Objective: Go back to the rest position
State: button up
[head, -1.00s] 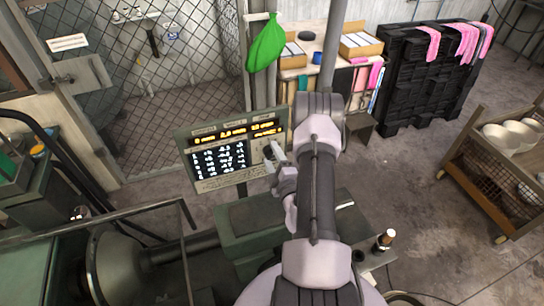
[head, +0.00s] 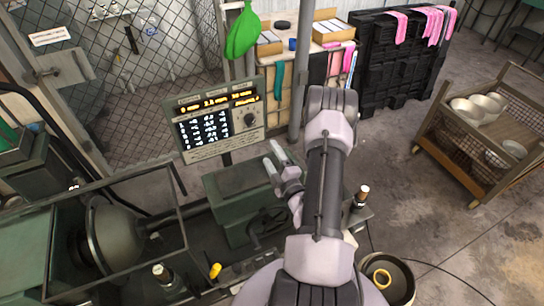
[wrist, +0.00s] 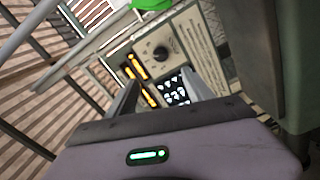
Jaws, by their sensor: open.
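My gripper (head: 274,158) is open and empty in the head view, held in front of and a little below the control panel (head: 221,118). A gap shows between the gripper and the panel. The panel has glowing orange readouts, a white-marked black screen and a round dark knob (head: 249,119). In the wrist view the two fingers of my gripper (wrist: 158,88) stand apart with nothing between them. The panel (wrist: 190,45) lies beyond them and looks tilted, with its knob (wrist: 161,53) above the fingertips.
A green lathe-like machine (head: 112,238) with a frame guard stands at the lower left. A cart (head: 450,160) with several bowls is at the right. A bucket (head: 399,278) stands at the lower right. Black crates (head: 392,75) stand at the back. Open floor lies between crates and cart.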

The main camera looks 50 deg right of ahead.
jog(key=w+a+r+n+t+y, duration=0.3)
jog(key=w+a+r+n+y, duration=0.6)
jog(key=a+r+n+y, duration=0.35)
jog(key=s+a+r+n+g+y, duration=0.1)
jog(key=a+r+n+g+y, duration=0.25)
jog(key=a+n, duration=0.4)
jog(key=a+r+n+g+y, duration=0.3)
jog(key=a+r+n+y, duration=0.15)
jog(key=a, duration=0.55)
jog(key=s+a+r+n+g+h, duration=0.2)
jog(key=s+a+n+g+h, duration=0.2)
jog(key=s+a+n+g, duration=1.25)
jog(key=s+d+r+n+t+h, duration=0.1)
jog(key=d+r+n+t+h, duration=0.3)
jog(key=n, duration=0.5)
jog(key=s+d+r+n+t+h, duration=0.1)
jog(key=d+r+n+t+h, duration=0.2)
jog(key=n+t, duration=0.4)
notch_tip(320, 180, down, 33)
jog(key=s+d+n+g+b, duration=0.1)
jog(key=s+b, duration=0.1)
jog(key=b, duration=2.7)
jog(key=shift+s+d+f+g+b, duration=0.2)
jog(key=shift+s+d+g+b, duration=0.1)
jog(key=shift+s+b, duration=0.1)
